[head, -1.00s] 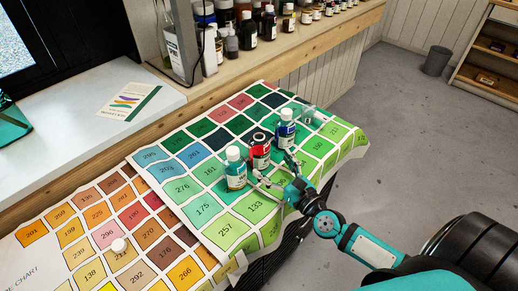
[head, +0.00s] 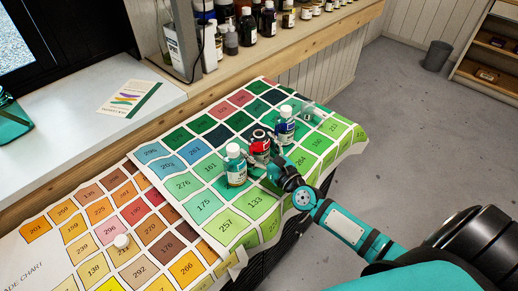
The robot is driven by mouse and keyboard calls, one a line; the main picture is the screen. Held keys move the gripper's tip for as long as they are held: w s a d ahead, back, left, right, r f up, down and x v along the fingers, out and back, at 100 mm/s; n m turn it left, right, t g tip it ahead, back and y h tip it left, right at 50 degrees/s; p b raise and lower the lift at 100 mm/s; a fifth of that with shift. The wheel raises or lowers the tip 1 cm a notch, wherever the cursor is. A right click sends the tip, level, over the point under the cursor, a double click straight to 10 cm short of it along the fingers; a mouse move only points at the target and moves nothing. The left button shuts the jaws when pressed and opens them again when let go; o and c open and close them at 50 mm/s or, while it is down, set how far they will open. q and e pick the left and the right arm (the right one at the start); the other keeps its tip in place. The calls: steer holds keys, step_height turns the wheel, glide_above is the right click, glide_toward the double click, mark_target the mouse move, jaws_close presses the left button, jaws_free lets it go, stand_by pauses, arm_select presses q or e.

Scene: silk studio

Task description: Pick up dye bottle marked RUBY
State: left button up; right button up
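Three small dye bottles stand in a row on the green part of the colour chart. The middle bottle (head: 261,143) has a red label and a dark top with no white cap; its lettering is too small to read. A teal bottle (head: 235,168) with a white cap stands to its left, and a blue bottle (head: 285,126) with a white cap to its right. My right gripper (head: 263,160) is at the red bottle, its fingers low at either side. Whether they press on the bottle is unclear. My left gripper is out of view.
A clear small object (head: 310,108) lies behind the blue bottle. A shelf (head: 270,52) with several bottles runs along the back. A leaflet (head: 129,98) lies on the sill.

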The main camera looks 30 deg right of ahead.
steer(key=c, duration=1.1)
steer(key=shift+r, duration=0.1)
steer(key=shift+c, duration=0.3)
steer(key=shift+r, duration=0.1)
